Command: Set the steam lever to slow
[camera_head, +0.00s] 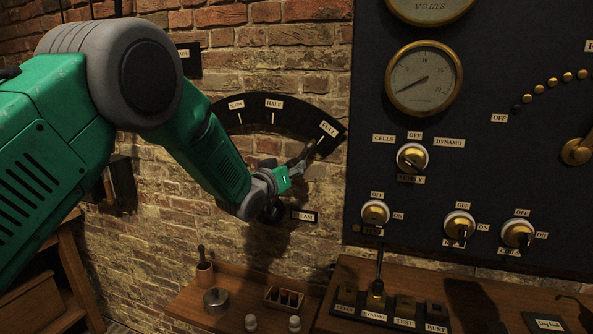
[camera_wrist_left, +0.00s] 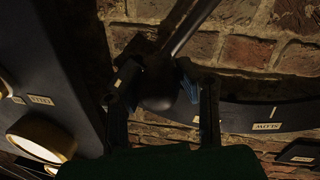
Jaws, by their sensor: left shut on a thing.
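The steam lever's dark arc plate (camera_head: 240,116) is on the brick wall, with the labels SLOW (camera_head: 236,105), HALF (camera_head: 273,104) and FULL (camera_head: 328,128) from left to right. My left gripper (camera_head: 311,151) is at the FULL end of the arc. In the left wrist view its fingers (camera_wrist_left: 162,98) are on both sides of the dark round knob of the steam lever (camera_wrist_left: 157,90), shut on it. The lever's rod (camera_wrist_left: 190,28) runs up from the knob there. In the head view my gripper and arm hide most of the lever. My right gripper is out of view.
A dark panel (camera_head: 365,60) with gauges and brass switches stands close to the right of the arc. A STEAM label (camera_head: 304,216) is below the gripper. A wooden shelf (camera_head: 240,314) with small jars and a desk with labelled keys lie lower down. Bare brick lies under the arc.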

